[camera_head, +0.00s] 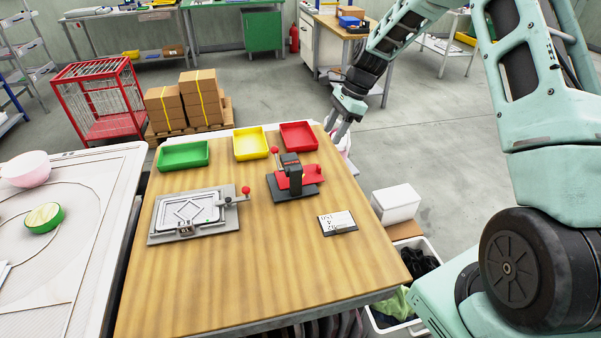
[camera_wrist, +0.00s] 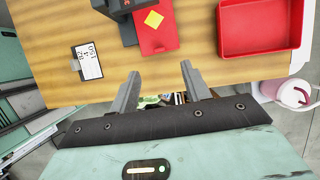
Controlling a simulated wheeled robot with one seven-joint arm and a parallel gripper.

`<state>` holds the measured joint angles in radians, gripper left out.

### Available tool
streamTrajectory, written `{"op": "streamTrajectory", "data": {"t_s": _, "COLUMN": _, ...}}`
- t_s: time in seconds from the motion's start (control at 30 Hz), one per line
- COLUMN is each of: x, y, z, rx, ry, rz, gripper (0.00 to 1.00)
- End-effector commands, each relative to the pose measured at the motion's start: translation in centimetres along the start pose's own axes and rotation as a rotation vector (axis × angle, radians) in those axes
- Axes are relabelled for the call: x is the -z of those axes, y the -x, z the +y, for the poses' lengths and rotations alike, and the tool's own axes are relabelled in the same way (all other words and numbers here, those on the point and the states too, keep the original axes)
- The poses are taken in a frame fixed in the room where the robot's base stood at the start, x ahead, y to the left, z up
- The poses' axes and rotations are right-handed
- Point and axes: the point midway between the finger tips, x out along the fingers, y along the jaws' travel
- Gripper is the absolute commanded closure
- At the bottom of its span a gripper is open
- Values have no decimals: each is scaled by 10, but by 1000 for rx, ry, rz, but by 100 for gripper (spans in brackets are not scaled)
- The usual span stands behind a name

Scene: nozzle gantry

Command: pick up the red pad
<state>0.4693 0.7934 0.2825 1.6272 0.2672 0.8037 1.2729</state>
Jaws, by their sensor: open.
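The red pad (camera_head: 319,175) is a flat red plate beside the dark upright press (camera_head: 291,176) on the wooden table. In the wrist view the red pad (camera_wrist: 156,41) carries a yellow diamond and sits against the dark press, partly over its base. My gripper (camera_head: 341,131) is off the table's right edge near the back corner. In the wrist view my gripper (camera_wrist: 162,90) has its two fingers spread with nothing between them. The red pad lies ahead of the fingertips, apart from them.
A red tray (camera_head: 299,135), yellow tray (camera_head: 250,143) and green tray (camera_head: 183,155) line the back of the table (camera_head: 270,270). A grey fixture (camera_head: 198,214) stands left. A small label card (camera_head: 337,222) lies right. The table's front is clear.

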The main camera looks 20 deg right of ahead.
Motion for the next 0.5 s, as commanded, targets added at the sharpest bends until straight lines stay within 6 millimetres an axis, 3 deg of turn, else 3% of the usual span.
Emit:
{"op": "streamTrajectory", "data": {"t_s": 0.2, "x": -2, "y": -42, "z": 1, "rx": -4, "ry": 2, "rz": -2, "gripper": 53}}
{"op": "streamTrajectory", "data": {"t_s": 0.5, "x": 0, "y": -66, "z": 1, "rx": -2, "ry": 2, "rz": 1, "gripper": 53}}
